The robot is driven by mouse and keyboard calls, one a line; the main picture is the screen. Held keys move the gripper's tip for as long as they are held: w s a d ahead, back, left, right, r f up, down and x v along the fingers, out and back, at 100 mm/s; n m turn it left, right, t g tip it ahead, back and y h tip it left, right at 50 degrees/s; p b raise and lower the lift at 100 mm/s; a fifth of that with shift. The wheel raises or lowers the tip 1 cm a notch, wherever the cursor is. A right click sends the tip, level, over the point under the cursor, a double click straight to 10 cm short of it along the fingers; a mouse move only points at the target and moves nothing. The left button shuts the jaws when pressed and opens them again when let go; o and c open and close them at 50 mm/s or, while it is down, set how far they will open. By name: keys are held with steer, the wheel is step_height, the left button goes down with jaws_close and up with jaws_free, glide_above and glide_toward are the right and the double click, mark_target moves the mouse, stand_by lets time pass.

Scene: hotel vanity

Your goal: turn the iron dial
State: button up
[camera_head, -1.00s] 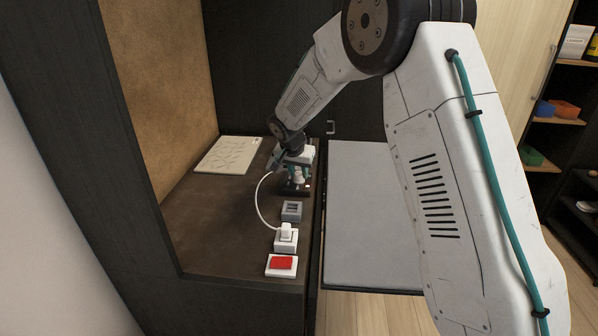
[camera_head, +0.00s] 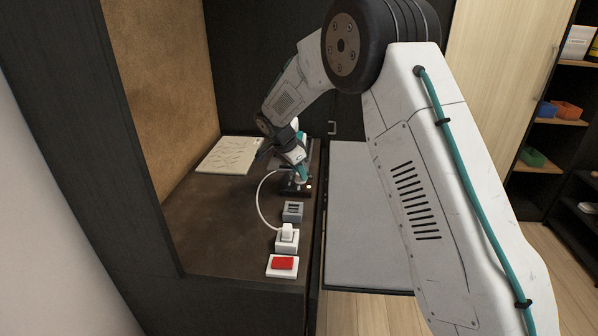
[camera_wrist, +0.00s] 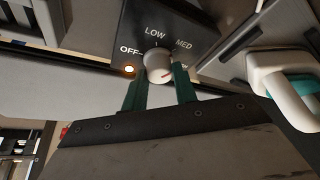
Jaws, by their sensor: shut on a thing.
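The iron dial is a round grey knob (camera_wrist: 158,64) on a dark box marked OFF, LOW and MED in the wrist view. In the head view the dark dial box (camera_head: 290,190) sits on the brown counter under my gripper (camera_head: 302,178), which hides most of the knob.
In front of the dial box are a grey socket block (camera_head: 292,212), a white plug in a socket (camera_head: 286,240) with a looping cord, and a red switch (camera_head: 283,264). A pale patterned board (camera_head: 228,156) lies behind left. A grey surface (camera_head: 365,220) lies right.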

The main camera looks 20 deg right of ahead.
stand_by(0.4)
steer(key=o, duration=1)
steer(key=v, duration=0.7)
steer(key=shift+a+r, duration=0.2)
steer(key=shift+r, duration=0.15)
